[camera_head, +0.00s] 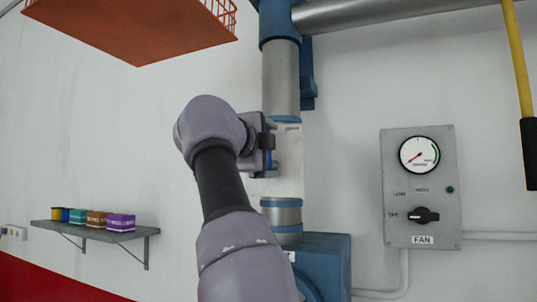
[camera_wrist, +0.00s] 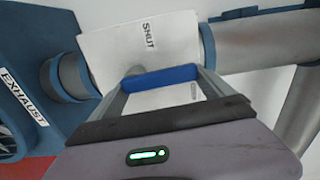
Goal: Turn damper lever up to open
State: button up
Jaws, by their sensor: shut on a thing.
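The damper's white plate (camera_head: 290,165) sits on the vertical metal duct in the head view. In the wrist view the white plate (camera_wrist: 115,45) carries the label SHUT. The damper lever has a blue grip (camera_wrist: 160,77), which spans the gap between my fingers. My gripper (camera_head: 268,145) is at the left side of the plate, and it shows in the wrist view (camera_wrist: 166,78) shut on the lever's grip. My arm and gripper hide most of the lever in the head view, so its exact angle there is hard to tell.
A grey fan panel (camera_head: 422,230) with a gauge and knob is on the wall at right. A shelf (camera_head: 95,233) with small coloured boxes is at lower left. An orange basket (camera_head: 130,30) hangs at upper left. A yellow bar (camera_head: 517,60) hangs at right.

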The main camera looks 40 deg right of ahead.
jog(key=shift+s+r+m, duration=0.2)
jog(key=shift+m, duration=0.2)
jog(key=o, duration=1.8)
jog(key=shift+w, duration=0.1)
jog(key=shift+a+f, duration=0.1)
jog(key=shift+f, duration=0.05)
jog(key=b+v, duration=0.3)
jog(key=v, duration=1.4)
jog(key=shift+b, duration=0.35)
jog(key=shift+a, duration=0.1)
